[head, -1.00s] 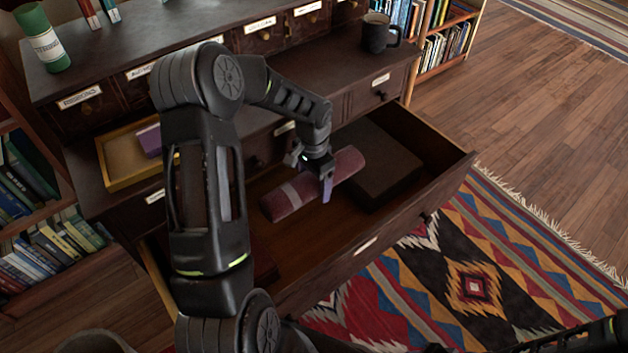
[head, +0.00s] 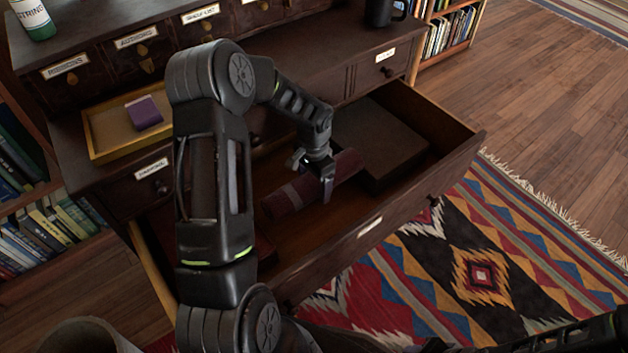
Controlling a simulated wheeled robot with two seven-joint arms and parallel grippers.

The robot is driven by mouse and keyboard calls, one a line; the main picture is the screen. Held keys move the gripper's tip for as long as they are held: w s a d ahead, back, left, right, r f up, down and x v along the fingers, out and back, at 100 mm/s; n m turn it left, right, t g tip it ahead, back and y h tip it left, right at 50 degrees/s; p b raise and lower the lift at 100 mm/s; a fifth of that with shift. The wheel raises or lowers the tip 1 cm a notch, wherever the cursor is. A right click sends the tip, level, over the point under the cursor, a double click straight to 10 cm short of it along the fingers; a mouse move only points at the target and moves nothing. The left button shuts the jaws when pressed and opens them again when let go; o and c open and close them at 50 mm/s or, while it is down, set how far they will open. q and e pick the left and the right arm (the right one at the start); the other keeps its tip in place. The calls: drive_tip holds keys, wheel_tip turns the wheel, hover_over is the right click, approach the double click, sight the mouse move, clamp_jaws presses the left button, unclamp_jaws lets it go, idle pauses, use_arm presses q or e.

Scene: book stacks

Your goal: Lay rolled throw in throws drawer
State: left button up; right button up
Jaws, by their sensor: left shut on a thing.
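The rolled throw (head: 292,196) is a dark red roll with a paler band. It lies at a slant inside or just over the open throws drawer (head: 345,248); I cannot tell whether it touches the drawer floor. My left gripper (head: 316,182) comes down from above and is shut around the roll near its middle. The roll's right end is close to a dark flat box or folded thing (head: 380,146) in the drawer's back right. My left arm hides part of the drawer's left side. My right gripper is not in view.
A yellow tray (head: 100,143) with a purple block (head: 144,112) sits on the left of the cabinet. A dark mug (head: 382,12) stands on top at the back. A patterned rug (head: 480,275) lies on the floor right of the drawer.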

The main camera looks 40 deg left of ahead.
use_arm(q)
drive_tip(key=shift+f+b, duration=1.95)
drive_tip(key=shift+f, duration=1.25)
drive_tip(key=o, duration=1.6)
drive_tip(key=shift+o, duration=0.2)
drive_tip(key=shift+r, duration=0.1)
wheel_tip(320, 180, up, 6)
drive_tip(key=p, duration=0.5)
drive_tip(key=shift+r, duration=0.15)
drive_tip(key=shift+r+p, duration=2)
drive_tip(key=shift+r, duration=0.8)
